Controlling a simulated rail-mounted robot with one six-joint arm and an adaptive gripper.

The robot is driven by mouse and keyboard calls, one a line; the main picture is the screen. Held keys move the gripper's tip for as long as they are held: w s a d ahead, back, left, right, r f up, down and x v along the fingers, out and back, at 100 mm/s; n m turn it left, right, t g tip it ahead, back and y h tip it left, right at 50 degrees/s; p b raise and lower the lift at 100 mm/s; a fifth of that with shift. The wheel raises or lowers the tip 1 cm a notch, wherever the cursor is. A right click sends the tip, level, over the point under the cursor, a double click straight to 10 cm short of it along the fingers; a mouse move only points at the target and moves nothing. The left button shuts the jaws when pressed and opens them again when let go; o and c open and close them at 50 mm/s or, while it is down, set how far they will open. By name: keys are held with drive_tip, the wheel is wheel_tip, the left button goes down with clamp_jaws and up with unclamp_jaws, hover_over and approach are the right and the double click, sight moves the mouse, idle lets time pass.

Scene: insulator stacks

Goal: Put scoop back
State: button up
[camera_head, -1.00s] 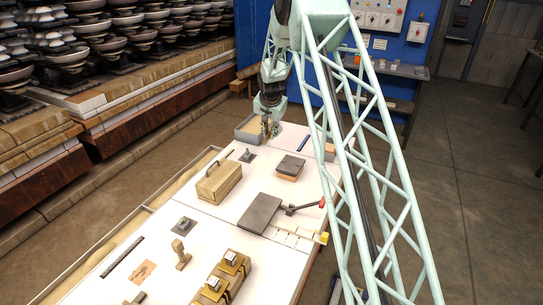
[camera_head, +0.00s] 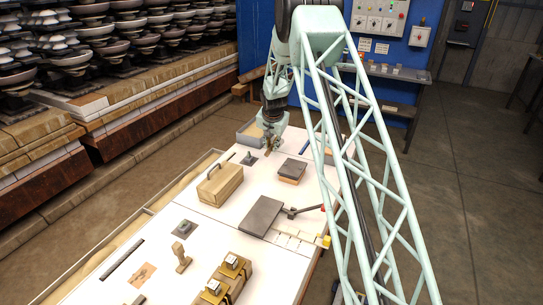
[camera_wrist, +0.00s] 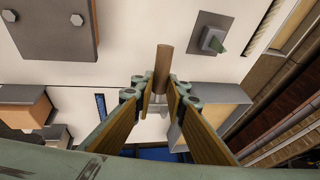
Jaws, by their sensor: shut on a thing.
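The scoop shows in the wrist view as a round brown handle (camera_wrist: 163,68) between my fingertips, with a pale metal part beyond it, partly hidden by the fingers. My gripper (camera_wrist: 160,100) is shut on the handle. In the head view my gripper (camera_head: 269,150) hangs over the far end of the white table, just right of and nearer than a grey open tray (camera_head: 240,138). The tray also shows in the wrist view (camera_wrist: 235,92), right of my fingers, with a tan inside. The scoop is too small to make out clearly in the head view.
A grey pad with a small knob (camera_head: 249,158) lies left of my gripper. A grey-topped block (camera_head: 291,169) stands to its right. A wooden box with a handle (camera_head: 220,186) is nearer. White tabletop (camera_head: 205,215) is bare between things.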

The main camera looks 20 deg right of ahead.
drive_tip(key=shift+f, duration=0.4)
drive_tip(key=shift+f+b, duration=0.4)
drive_tip(key=shift+f, duration=1.45)
drive_tip(key=shift+f, duration=0.15)
drive_tip(key=o, duration=0.9)
drive_tip(key=shift+s+r, duration=0.15)
drive_tip(key=shift+r, duration=0.5)
drive_tip(key=shift+p+v, duration=0.85)
drive_tip(key=shift+v, duration=4.65)
